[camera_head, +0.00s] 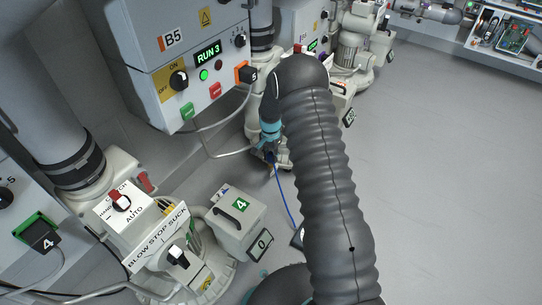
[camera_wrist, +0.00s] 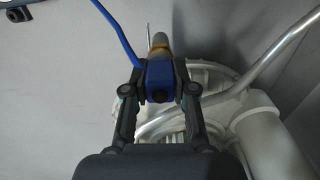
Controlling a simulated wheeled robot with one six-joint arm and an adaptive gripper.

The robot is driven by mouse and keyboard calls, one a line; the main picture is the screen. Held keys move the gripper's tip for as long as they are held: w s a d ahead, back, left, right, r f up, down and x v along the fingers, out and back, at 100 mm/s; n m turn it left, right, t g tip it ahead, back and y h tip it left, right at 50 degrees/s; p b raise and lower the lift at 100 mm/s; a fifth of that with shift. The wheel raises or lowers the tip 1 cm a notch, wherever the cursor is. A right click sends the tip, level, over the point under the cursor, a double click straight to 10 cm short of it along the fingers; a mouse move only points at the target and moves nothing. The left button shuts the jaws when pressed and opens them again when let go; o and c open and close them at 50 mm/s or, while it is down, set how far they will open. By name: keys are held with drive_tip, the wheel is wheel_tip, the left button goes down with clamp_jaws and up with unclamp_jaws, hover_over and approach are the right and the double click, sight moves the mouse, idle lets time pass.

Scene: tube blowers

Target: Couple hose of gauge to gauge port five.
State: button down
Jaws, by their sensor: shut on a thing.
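My gripper (camera_wrist: 160,90) is shut on the blue end connector (camera_wrist: 158,72) of the gauge hose. A tan nozzle-like piece (camera_wrist: 160,45) shows just beyond the connector; I cannot tell whether the two are joined. The thin blue hose (camera_wrist: 118,35) leaves the connector toward the upper left. In the head view my gripper (camera_head: 271,158) is at the blower beside the B5 cabinet, and the hose (camera_head: 285,200) hangs down to a dark device (camera_head: 297,237), mostly hidden by my arm. Gauge port five cannot be made out clearly.
A pale blower housing (camera_wrist: 225,65) with metal pipes lies under and right of my gripper. The B5 cabinet (camera_head: 150,65) stands left of my arm. Another blower unit with a "4" box (camera_head: 235,215) is at lower left. Open floor (camera_head: 450,170) lies to the right.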

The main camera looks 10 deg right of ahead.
drive_tip(key=c, duration=0.9)
unclamp_jaws()
drive_tip(key=shift+o, duration=0.2)
wheel_tip(320, 180, up, 12)
drive_tip(key=shift+r, duration=0.1)
